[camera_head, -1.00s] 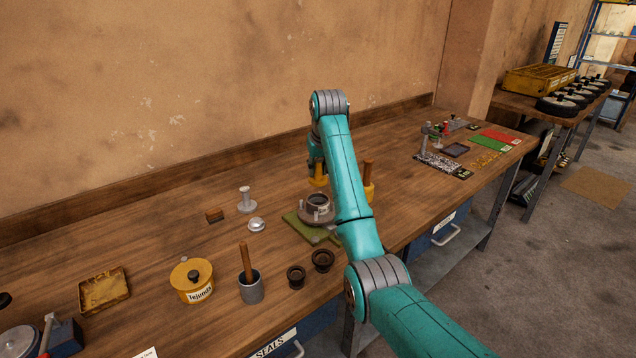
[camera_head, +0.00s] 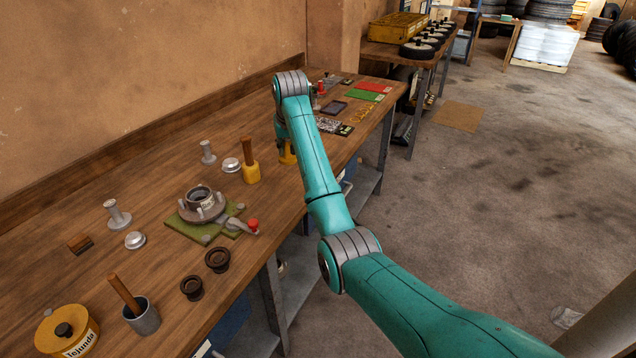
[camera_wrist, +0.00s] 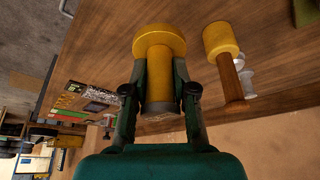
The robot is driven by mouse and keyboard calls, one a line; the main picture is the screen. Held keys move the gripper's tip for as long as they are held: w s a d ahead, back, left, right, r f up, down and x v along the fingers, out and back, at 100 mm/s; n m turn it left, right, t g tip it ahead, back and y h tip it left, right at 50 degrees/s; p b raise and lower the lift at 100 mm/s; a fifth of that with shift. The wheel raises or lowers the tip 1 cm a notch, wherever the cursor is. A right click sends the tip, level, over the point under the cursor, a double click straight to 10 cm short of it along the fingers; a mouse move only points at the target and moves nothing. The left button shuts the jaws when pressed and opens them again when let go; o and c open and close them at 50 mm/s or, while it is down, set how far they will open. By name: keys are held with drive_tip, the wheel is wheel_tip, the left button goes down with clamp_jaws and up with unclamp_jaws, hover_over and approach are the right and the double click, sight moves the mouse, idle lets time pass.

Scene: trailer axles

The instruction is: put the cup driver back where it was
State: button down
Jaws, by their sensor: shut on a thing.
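The cup driver, as I take it, is a yellow cylinder with a wide flange and a grey end band. In the wrist view my gripper (camera_wrist: 159,98) is shut around the shaft of this cup driver (camera_wrist: 158,45), with the flange beyond the fingertips. In the head view my gripper shows only partly beside my arm, and the yellow driver (camera_head: 287,153) hangs below it, right of the yellow mallet (camera_head: 250,173). The mallet (camera_wrist: 222,40) also shows in the wrist view, apart from the driver. I cannot tell whether the driver touches the bench.
The hub (camera_head: 203,204) stands on a green plate (camera_head: 188,229) left of the mallet. Grey flanged posts (camera_head: 118,217) and silver caps (camera_head: 135,240) stand near it. Several mats and small parts (camera_head: 357,97) lie at the bench's far right.

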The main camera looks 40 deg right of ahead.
drive_tip(key=shift+s+d+f, duration=0.15)
drive_tip(key=shift+d, duration=0.25)
drive_tip(key=shift+s+d+f, duration=0.1)
drive_tip(key=shift+d+f, duration=0.1)
drive_tip(key=shift+f, duration=0.1)
wheel_tip(320, 180, down, 5)
drive_tip(key=shift+d+f, duration=0.1)
drive_tip(key=shift+d, duration=0.05)
drive_tip(key=shift+f, duration=2.05)
drive_tip(key=shift+f, duration=0.15)
drive_tip(key=c, duration=0.9)
unclamp_jaws()
drive_tip(key=shift+c, duration=0.2)
drive_tip(key=v, duration=1.2)
